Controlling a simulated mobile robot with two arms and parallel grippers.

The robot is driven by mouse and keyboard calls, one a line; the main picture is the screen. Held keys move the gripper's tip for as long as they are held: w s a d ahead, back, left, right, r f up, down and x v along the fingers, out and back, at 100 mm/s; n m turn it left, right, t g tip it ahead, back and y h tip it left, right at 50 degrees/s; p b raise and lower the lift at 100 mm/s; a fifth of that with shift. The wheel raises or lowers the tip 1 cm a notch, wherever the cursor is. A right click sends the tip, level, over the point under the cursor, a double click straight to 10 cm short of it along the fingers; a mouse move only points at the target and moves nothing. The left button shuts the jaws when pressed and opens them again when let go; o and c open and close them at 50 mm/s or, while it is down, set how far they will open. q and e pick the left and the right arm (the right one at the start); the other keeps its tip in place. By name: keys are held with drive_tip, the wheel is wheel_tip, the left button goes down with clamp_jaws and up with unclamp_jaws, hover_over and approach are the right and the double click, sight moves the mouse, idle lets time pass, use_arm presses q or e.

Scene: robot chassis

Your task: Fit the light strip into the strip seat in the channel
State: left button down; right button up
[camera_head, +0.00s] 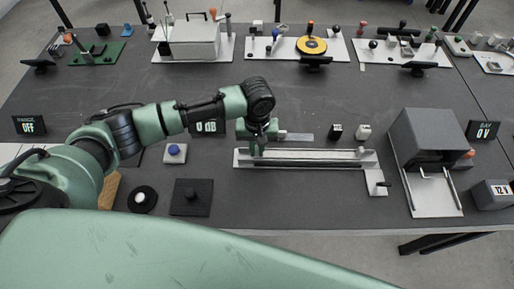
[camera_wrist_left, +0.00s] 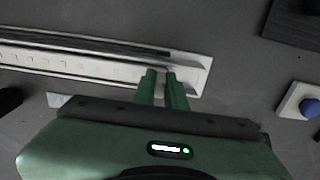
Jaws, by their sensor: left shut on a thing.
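The channel (camera_head: 345,165) is a long pale metal profile lying across the middle of the table. It also shows in the left wrist view (camera_wrist_left: 200,62), with a long dark slot along it. The light strip (camera_head: 310,151) is a thin pale bar lying along the channel; in the left wrist view the light strip (camera_wrist_left: 70,65) shows a row of small dots. My left gripper (camera_head: 257,150) points down over the channel's left part. In the left wrist view its fingers (camera_wrist_left: 162,76) are shut at the strip's end, which they hide. I cannot tell whether the strip is fully seated.
A white block with a black lever (camera_head: 377,184) stands at the channel's right end. A grey housing (camera_head: 432,135) is further right. A blue button (camera_head: 173,149) and a dark square pad (camera_head: 191,198) lie left. Small black and white blocks (camera_head: 363,131) stand behind the channel.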

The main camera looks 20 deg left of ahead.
use_arm(q)
drive_tip(key=shift+f, duration=0.2)
drive_tip(key=c, duration=1.5)
unclamp_jaws()
drive_tip(key=shift+f, duration=0.1)
drive_tip(key=shift+o, duration=0.2)
drive_tip(key=shift+r, duration=0.45)
wheel_tip(320, 180, up, 11)
drive_tip(key=b, duration=0.1)
drive_tip(key=shift+r, duration=0.2)
drive_tip(key=shift+f, duration=0.1)
